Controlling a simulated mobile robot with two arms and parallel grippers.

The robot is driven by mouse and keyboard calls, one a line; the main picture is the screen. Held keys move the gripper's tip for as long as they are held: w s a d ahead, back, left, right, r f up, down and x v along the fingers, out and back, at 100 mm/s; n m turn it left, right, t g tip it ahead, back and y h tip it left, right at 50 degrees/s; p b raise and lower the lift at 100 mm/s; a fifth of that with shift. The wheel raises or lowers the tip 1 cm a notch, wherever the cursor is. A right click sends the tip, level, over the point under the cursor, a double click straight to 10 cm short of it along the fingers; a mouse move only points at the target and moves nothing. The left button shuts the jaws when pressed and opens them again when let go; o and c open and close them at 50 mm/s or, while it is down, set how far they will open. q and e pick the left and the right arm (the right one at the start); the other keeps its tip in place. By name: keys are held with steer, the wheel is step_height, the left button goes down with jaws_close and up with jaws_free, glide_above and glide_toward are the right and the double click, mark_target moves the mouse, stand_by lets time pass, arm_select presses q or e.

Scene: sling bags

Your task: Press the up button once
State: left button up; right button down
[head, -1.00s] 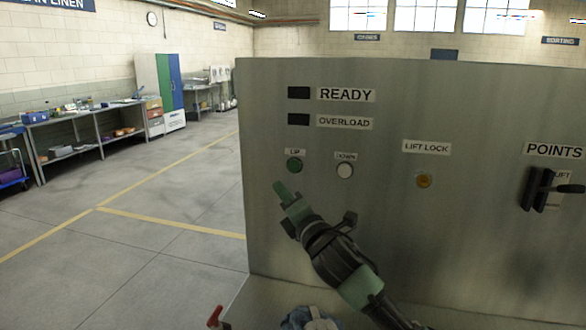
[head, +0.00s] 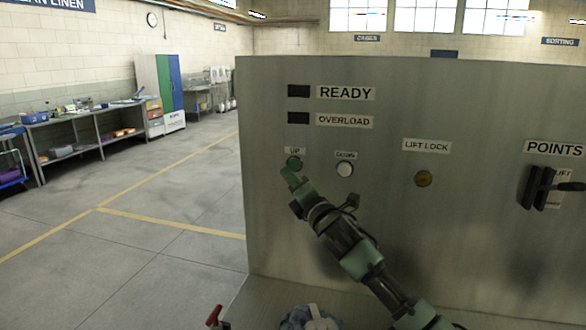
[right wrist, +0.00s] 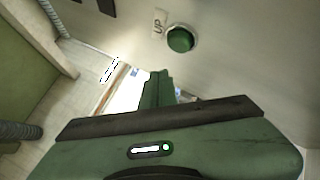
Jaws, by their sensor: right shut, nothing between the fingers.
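The green up button (head: 293,162) sits on the grey control panel (head: 400,230), under its "UP" label. It also shows in the right wrist view (right wrist: 180,39), standing out from the panel with nothing touching it there. My right gripper (head: 288,174) is shut and empty, with its fingertips just below the button in the head view. In the right wrist view its green fingers (right wrist: 158,88) are below and left of the button. A small gap to the button seems to remain, but the exact depth is hard to tell. My left gripper is not in view.
A white "DOWN" button (head: 345,169) is right of the up button. An amber lift lock button (head: 423,179) and a black points lever (head: 540,187) are further right. Dark ready (head: 299,91) and overload (head: 298,118) indicators are above. Open floor lies left.

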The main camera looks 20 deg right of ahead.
mark_target(288, 163)
steer(key=shift+w+d, duration=0.8)
steer(key=shift+w, duration=0.3)
steer(key=shift+w, duration=0.1)
stand_by(1.2)
steer(key=shift+w+d, duration=0.25)
steer(key=shift+w, duration=0.05)
steer(key=shift+w+d+r, duration=0.1)
steer(key=shift+w+d, duration=0.15)
steer(key=shift+w, duration=0.1)
stand_by(0.8)
stand_by(0.3)
steer(key=shift+s+a+p, duration=0.35)
steer(key=shift+s+a, duration=0.1)
steer(key=shift+s, duration=0.3)
steer(key=s+a, duration=0.1)
steer(key=s, duration=0.1)
steer(key=s+a, duration=0.2)
steer(key=shift+p, duration=0.3)
